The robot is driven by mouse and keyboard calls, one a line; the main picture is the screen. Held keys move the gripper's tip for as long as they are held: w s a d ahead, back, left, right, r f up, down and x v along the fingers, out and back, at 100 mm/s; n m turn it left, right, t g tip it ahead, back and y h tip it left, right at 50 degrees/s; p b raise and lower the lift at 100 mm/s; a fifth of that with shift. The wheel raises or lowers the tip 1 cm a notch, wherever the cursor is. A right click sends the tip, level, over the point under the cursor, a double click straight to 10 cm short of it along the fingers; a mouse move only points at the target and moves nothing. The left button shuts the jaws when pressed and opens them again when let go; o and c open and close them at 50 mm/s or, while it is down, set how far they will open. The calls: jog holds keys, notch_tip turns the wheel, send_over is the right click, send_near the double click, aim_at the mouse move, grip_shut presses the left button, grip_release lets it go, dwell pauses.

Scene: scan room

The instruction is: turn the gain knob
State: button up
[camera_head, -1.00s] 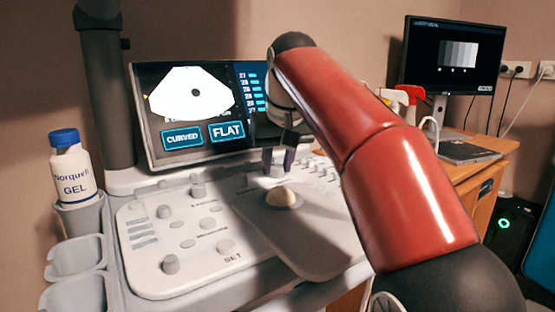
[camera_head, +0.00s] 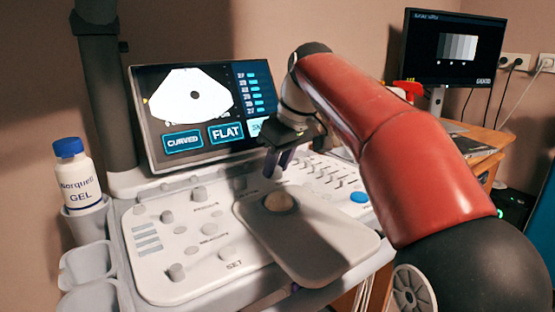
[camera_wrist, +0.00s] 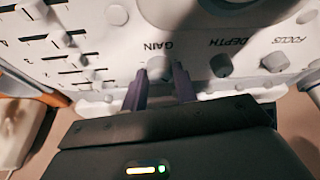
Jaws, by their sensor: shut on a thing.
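The gain knob (camera_wrist: 158,66) is a small pale grey knob beside the printed word GAIN, which appears upside down in the wrist view. My gripper (camera_wrist: 160,84) has its two dark purple fingers on either side of the knob and is shut on it. In the head view my gripper (camera_head: 279,160) reaches down to the console's control panel (camera_head: 150,275), behind the trackball. The knob is partly hidden there by the fingers. I cannot tell the knob's angle.
Depth knob (camera_wrist: 221,65) and focus knob (camera_wrist: 275,61) stand beside it, with several sliders (camera_wrist: 68,60) on the other side. A trackball (camera_head: 279,201) sits on a raised pad in front. The screen (camera_head: 200,110) stands behind. A gel bottle (camera_head: 77,175) is at left.

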dwell(0.3)
jog(key=o, duration=1)
jog(key=shift+c, duration=0.2)
jog(key=p+v, duration=0.2)
jog(key=v, duration=0.6)
